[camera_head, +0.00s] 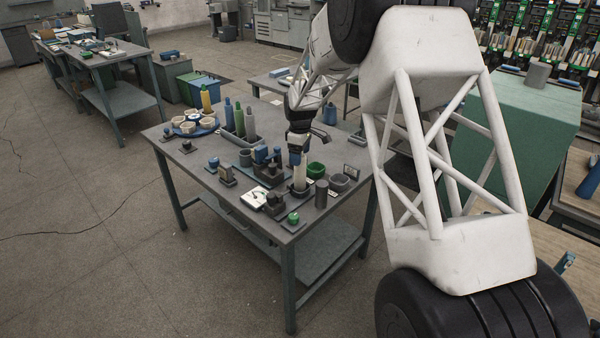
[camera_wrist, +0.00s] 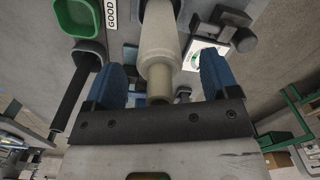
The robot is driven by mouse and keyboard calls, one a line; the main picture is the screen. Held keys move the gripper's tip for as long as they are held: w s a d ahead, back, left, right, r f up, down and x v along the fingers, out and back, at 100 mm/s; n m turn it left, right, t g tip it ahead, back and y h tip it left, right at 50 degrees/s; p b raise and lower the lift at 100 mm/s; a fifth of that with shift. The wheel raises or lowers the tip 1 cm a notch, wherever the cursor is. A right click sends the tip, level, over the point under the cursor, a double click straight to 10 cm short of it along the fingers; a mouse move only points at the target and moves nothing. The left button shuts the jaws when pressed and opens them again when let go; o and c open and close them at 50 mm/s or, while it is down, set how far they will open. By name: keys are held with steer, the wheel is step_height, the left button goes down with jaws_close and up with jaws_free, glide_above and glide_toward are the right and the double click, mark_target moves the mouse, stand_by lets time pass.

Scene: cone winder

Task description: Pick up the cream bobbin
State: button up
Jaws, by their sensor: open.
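The cream bobbin (camera_head: 299,177) stands upright on a dark base near the front right of the grey table (camera_head: 257,203). My gripper (camera_head: 298,153) is above and around its upper part. In the wrist view the cream bobbin (camera_wrist: 160,48) lies between the two blue fingers of my open gripper (camera_wrist: 165,80). Gaps show on both sides of the bobbin, so neither finger appears to touch it. Its lower end is cut off by the top of the wrist view.
A green bin (camera_head: 316,170), a grey bin (camera_head: 339,182) and a dark cylinder (camera_head: 321,193) stand close on the right. A white scale-like device (camera_head: 254,198) lies to the left. Tall green and blue bobbins (camera_head: 239,120) stand at the back.

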steer(key=shift+f, duration=0.1)
stand_by(0.5)
steer(key=c, duration=1)
steer(key=shift+o, duration=0.2)
steer(key=shift+r, duration=0.8)
step_height(320, 180, up, 2)
steer(key=shift+r, duration=0.1)
steer(key=s, duration=0.5)
steer(key=s+d, duration=0.1)
steer(key=s, duration=0.4)
steer(key=s+d+r, duration=0.1)
steer(key=s, duration=0.4)
steer(key=shift+s+d+r, duration=0.1)
steer(key=shift+s+d, duration=0.15)
steer(key=shift+s, duration=0.15)
steer(key=shift+r, duration=0.1)
